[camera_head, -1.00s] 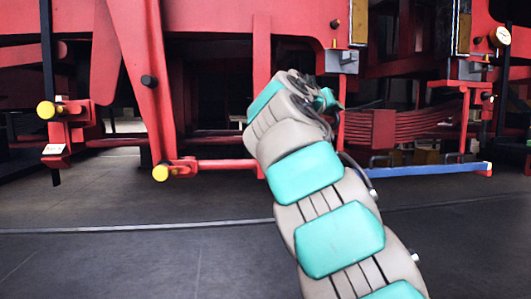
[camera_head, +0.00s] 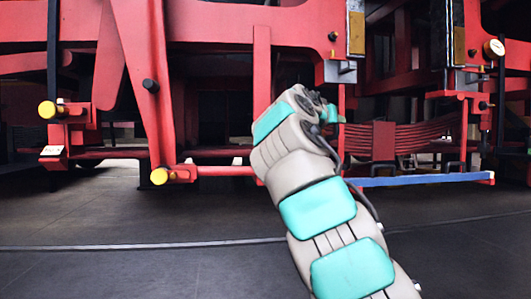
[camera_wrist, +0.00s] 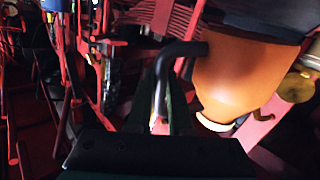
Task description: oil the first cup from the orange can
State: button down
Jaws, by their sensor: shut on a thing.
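In the wrist view the orange can (camera_wrist: 245,85) hangs at the upper right, close to the camera, tilted in the picture. A dark bent handle (camera_wrist: 178,52) comes off its left side. My gripper (camera_wrist: 165,100) is shut on that handle, with the can to the right of the fingers. In the head view my wrist hides the gripper and the can. Yellow round caps (camera_head: 159,175) (camera_head: 47,109) show on the red frame at the left. I cannot tell which fitting is the first cup.
Red locomotive framework (camera_head: 200,24) fills the upper half. A blue bar (camera_head: 420,180) runs low at the right, below a red leaf spring (camera_head: 430,140). A dial gauge (camera_head: 494,47) is at the far right. The dark floor (camera_head: 110,265) in front is clear.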

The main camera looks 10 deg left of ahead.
jog(key=s+d+r+b, duration=0.2)
jog(key=s+d, duration=0.1)
jog(key=d, duration=0.7)
jog(key=shift+s, duration=0.15)
jog(key=w+a, duration=0.1)
jog(key=a, duration=0.2)
jog(key=w+a+f+p, duration=0.1)
jog(key=a, duration=0.2)
jog(key=w+a+p, duration=0.1)
jog(key=a, duration=0.2)
jog(key=shift+w+a+f, duration=0.1)
jog(key=shift+a+f, duration=0.1)
jog(key=shift+f, duration=0.15)
jog(key=shift+a+f, duration=0.15)
jog(key=shift+a, duration=0.3)
